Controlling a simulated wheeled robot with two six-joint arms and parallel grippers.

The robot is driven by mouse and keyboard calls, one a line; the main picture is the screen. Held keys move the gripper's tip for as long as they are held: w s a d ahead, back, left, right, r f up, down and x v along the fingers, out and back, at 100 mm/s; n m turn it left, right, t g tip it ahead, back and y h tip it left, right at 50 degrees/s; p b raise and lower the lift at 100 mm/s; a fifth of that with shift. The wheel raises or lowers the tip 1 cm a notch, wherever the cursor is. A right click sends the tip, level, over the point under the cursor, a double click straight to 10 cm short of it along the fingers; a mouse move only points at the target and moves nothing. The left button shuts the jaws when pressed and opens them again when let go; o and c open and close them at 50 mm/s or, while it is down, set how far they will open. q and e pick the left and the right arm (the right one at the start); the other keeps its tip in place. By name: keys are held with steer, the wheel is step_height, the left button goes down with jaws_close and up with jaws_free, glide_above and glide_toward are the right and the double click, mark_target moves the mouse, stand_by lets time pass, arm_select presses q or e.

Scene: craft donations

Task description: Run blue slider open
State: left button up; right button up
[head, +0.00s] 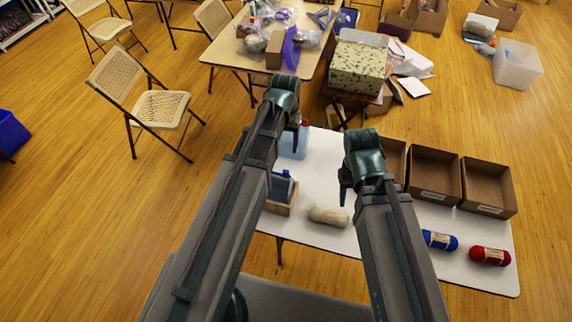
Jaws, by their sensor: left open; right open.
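No part is clearly recognisable as a blue slider. A dark blue piece (281,186) sits in a small wooden box (279,207) on the white table (322,180), partly hidden by my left arm. A pale blue container (294,143) with a red top stands behind it, also partly covered. My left gripper (295,117) is raised over the table's far left side, near the pale blue container; its fingers are hard to make out. My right gripper (344,194) points down above the table, behind a beige yarn skein (328,216). Both grippers are open, with nothing visible in them.
Open brown cardboard boxes (433,175) (487,188) line the table's back right. A blue skein (440,240) and a red skein (490,256) lie in front of them. A patterned box (358,67) and a cluttered table (228,47) stand beyond.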

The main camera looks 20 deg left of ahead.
mark_target(285, 171)
arm_select(q)
step_height(285, 171, down, 14)
steer(key=b, duration=1.3)
steer(key=shift+b, duration=0.35)
steer(key=shift+r, duration=0.1)
steer(key=shift+c, duration=0.2)
jaws_close()
steer(key=shift+a, duration=0.1)
